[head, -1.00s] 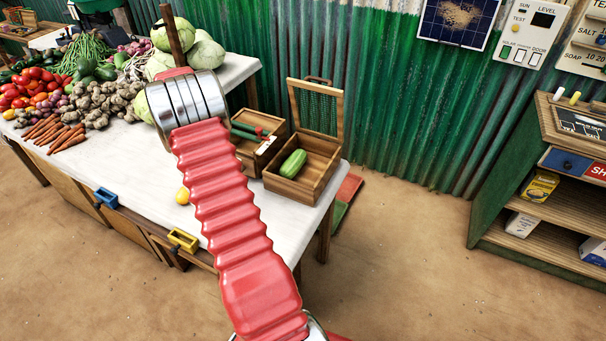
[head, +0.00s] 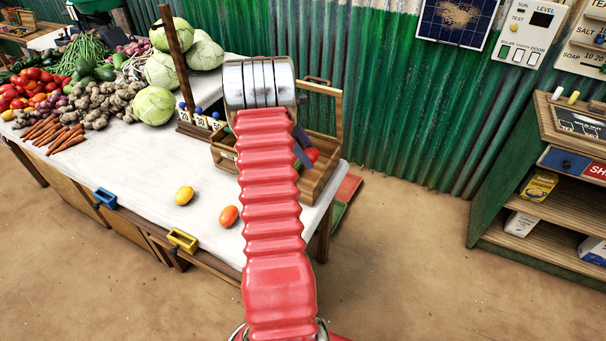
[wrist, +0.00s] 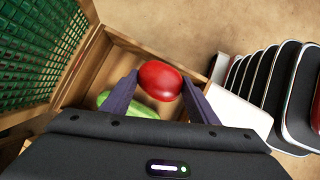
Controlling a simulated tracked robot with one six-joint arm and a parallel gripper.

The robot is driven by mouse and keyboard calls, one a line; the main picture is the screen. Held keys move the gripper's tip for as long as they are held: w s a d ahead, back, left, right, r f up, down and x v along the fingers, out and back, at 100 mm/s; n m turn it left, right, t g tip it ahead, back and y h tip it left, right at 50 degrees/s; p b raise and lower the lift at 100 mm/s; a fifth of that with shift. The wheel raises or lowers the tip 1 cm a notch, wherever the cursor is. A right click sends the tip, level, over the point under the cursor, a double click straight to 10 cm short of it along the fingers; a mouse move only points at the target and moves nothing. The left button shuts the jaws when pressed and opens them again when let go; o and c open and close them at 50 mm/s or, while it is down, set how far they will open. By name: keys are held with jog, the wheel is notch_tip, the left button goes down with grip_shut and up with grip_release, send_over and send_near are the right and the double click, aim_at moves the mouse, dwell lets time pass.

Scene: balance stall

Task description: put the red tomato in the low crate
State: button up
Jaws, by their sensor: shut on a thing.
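The red tomato (wrist: 160,80) is between the two dark fingers of my gripper (wrist: 159,83) in the wrist view. In the head view the tomato (head: 312,154) shows beside a finger of my gripper (head: 305,154), partly covered. It is over the open wooden crate (head: 320,180) with the raised green mesh lid; its exact height above the floor is unclear. In the wrist view a green vegetable (wrist: 143,110) lies in the crate (wrist: 88,68), partly behind the fingers. My arm hides much of the crate in the head view.
The raised mesh lid (wrist: 40,45) stands close to my gripper. A yellow fruit (head: 184,195) and an orange one (head: 229,216) lie on the white table (head: 150,180). Cabbages (head: 154,106) and other vegetables fill the table's left. The table's front middle is mostly clear.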

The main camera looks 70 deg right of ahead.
send_over(313, 182)
jog(key=w, duration=0.2)
jog(key=shift+w+a+f, duration=0.1)
jog(key=shift+a+f, duration=0.1)
jog(key=shift+f, duration=1.4)
jog(key=shift+a+f, duration=0.15)
jog(key=shift+f, duration=1.4)
jog(key=shift+f, duration=1.85)
jog(key=shift+f, duration=0.1)
jog(key=o, duration=1.1)
jog(key=v, duration=1.2)
